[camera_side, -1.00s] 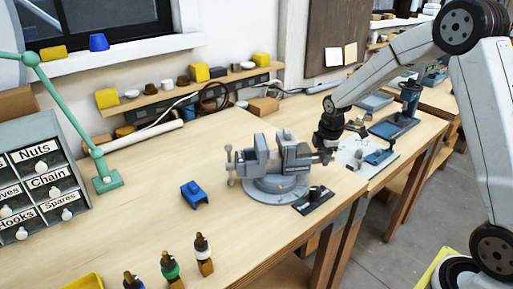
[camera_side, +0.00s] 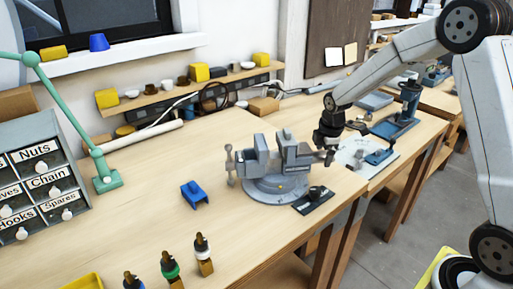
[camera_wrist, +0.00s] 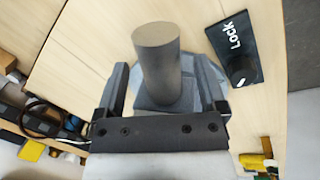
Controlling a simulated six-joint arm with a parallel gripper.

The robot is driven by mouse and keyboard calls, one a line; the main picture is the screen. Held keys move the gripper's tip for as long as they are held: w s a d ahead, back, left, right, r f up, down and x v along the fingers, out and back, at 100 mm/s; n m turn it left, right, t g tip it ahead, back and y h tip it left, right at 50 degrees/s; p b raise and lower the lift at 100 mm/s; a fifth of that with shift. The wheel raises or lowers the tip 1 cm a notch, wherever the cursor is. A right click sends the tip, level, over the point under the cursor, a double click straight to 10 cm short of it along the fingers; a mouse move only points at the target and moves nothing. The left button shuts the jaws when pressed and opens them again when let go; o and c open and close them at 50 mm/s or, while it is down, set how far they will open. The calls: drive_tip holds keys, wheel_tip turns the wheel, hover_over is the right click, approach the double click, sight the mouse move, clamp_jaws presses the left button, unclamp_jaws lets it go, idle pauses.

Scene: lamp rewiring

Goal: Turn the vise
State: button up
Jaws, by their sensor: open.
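The grey vise (camera_side: 278,172) stands on its round base on the wooden bench in the side view. My gripper (camera_side: 325,158) is at its right end, fingers pointing down. In the wrist view, a grey cylinder (camera_wrist: 160,65) of the vise rises between the two fingers of my gripper (camera_wrist: 162,68). The fingers are apart, with a gap on each side of the cylinder. The black lock plate (camera_side: 313,200) lies beside the vise base. Its "LOCK" lettering and round knob show in the wrist view (camera_wrist: 231,38).
A blue block (camera_side: 195,195) and several small bottles (camera_side: 203,255) stand on the bench left and in front of the vise. A labelled drawer cabinet (camera_side: 38,180) and green lamp (camera_side: 107,178) are at left. A blue press-like tool (camera_side: 400,120) stands behind right.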

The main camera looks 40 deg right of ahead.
drive_tip(key=shift+s+a+r, duration=0.1)
drive_tip(key=shift+s+r, duration=0.1)
drive_tip(key=shift+r, duration=0.95)
drive_tip(key=shift+s+a+r, duration=0.15)
drive_tip(key=shift+r, duration=1)
drive_tip(key=shift+s+a+r, duration=0.1)
drive_tip(key=shift+s+r, duration=0.1)
drive_tip(key=shift+r, duration=0.95)
drive_tip(key=shift+s+a, duration=0.1)
drive_tip(key=s+a+f+m, duration=0.3)
drive_tip(key=s+a+m, duration=0.3)
drive_tip(key=s, duration=0.2)
drive_tip(key=s+a+f+m+y, duration=0.1)
drive_tip(key=s+a+f+m, duration=0.2)
drive_tip(key=s+a+m, duration=0.3)
drive_tip(key=shift+s+a+f+t, duration=0.15)
drive_tip(key=shift+s+a+t, duration=0.15)
drive_tip(key=shift+s, duration=0.55)
